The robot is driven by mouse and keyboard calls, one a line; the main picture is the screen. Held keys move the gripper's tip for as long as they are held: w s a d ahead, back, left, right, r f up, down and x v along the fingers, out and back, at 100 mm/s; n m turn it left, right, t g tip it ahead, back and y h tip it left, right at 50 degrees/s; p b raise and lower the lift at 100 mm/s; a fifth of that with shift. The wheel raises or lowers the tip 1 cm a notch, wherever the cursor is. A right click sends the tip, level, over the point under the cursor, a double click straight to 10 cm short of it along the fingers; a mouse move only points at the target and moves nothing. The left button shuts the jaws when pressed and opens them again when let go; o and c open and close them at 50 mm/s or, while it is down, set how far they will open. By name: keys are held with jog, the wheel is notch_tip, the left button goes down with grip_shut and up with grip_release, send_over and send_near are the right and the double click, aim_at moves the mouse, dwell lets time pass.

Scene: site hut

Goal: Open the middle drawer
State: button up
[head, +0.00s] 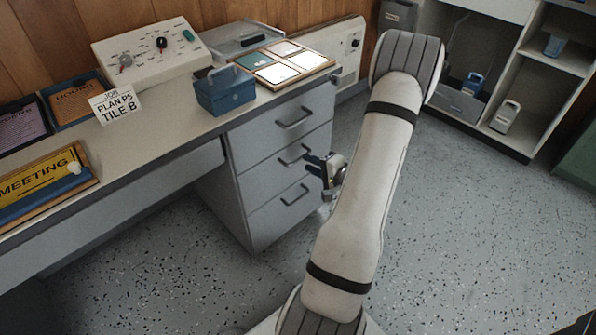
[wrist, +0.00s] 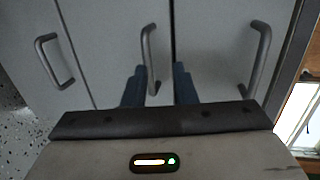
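The grey desk pedestal has three drawers, all closed flush. The middle drawer (head: 262,171) has a bar handle (head: 290,159), its right end partly hidden by my gripper (head: 316,168). In the wrist view the drawers appear turned sideways, and the middle handle (wrist: 149,60) lies between the two dark fingers of my gripper (wrist: 159,86). The fingers are apart, with a gap on each side of the handle. The top drawer handle (wrist: 260,58) is to the right there, and the bottom drawer handle (wrist: 52,61) to the left.
The desk top (head: 150,135) above holds a blue box (head: 224,92), a tile tray (head: 285,64) and a control panel (head: 150,52). Speckled floor (head: 440,230) lies clear in front of the drawers. An open shelf unit (head: 530,75) stands at the back right.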

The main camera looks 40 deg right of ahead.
jog(key=shift+m+h, duration=0.3)
jog(key=shift+h, duration=0.2)
jog(key=w+f, duration=0.1)
jog(key=w, duration=0.1)
jog(key=w+f+b, duration=0.1)
jog(key=w, duration=0.1)
jog(key=w+d+f, duration=0.1)
jog(key=w, duration=0.1)
jog(key=shift+w+d+f+b, duration=0.1)
jog(key=shift+w+f+b, duration=0.1)
jog(key=shift+w+b, duration=0.2)
grip_shut()
